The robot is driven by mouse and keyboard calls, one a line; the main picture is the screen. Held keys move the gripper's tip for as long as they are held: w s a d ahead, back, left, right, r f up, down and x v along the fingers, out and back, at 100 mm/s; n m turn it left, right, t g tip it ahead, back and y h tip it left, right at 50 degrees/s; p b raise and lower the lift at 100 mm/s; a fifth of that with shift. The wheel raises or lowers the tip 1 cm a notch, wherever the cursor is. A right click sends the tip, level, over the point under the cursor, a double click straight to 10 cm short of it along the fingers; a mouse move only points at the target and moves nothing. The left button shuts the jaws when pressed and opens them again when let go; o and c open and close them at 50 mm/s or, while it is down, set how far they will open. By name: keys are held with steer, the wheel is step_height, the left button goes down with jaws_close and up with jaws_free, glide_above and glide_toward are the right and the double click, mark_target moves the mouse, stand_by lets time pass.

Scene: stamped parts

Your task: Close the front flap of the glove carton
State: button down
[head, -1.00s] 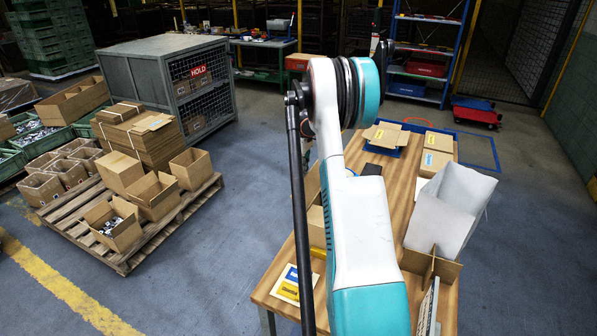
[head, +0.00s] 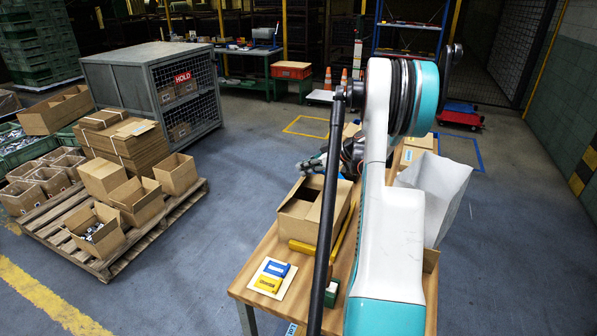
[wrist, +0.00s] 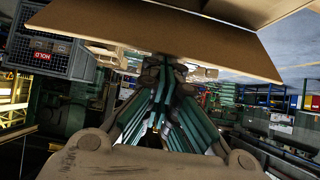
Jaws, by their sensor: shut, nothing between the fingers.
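The open glove carton (head: 297,233) stands on the wooden table in the head view, its dark inside showing. An arm link crosses in front of it and hides part of it. My gripper (head: 308,166) is at the carton's far side, partly hidden by my arm. In the wrist view a broad brown cardboard panel (wrist: 150,30), apparently a carton flap, spans the top of the picture. My gripper (wrist: 168,68) is shut and empty there, its fingertips close to the panel's lower edge. I cannot tell whether they touch it.
A blue and yellow card (head: 269,279) lies at the table's (head: 240,289) near left corner. A yellow bar (head: 302,247) lies by the carton. A white bin (head: 440,190) stands right of my arm. A pallet of boxes (head: 130,245) is on the floor at left, with clear floor between.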

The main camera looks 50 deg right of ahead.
steer(key=shift+t, duration=0.3)
steer(key=shift+s+d+f+b, duration=0.3)
steer(key=shift+s+f+b, duration=0.3)
steer(key=shift+s+f, duration=0.35)
steer(key=shift+s+d+f+b, duration=0.25)
steer(key=shift+s+f+b, duration=0.35)
steer(key=shift+s+f, duration=0.4)
steer(key=shift+s+d+f+b, duration=0.3)
steer(key=shift+s+f+b, duration=0.3)
steer(key=shift+s+f, duration=0.35)
steer(key=shift+r+p, duration=0.4)
steer(key=shift+r, duration=0.45)
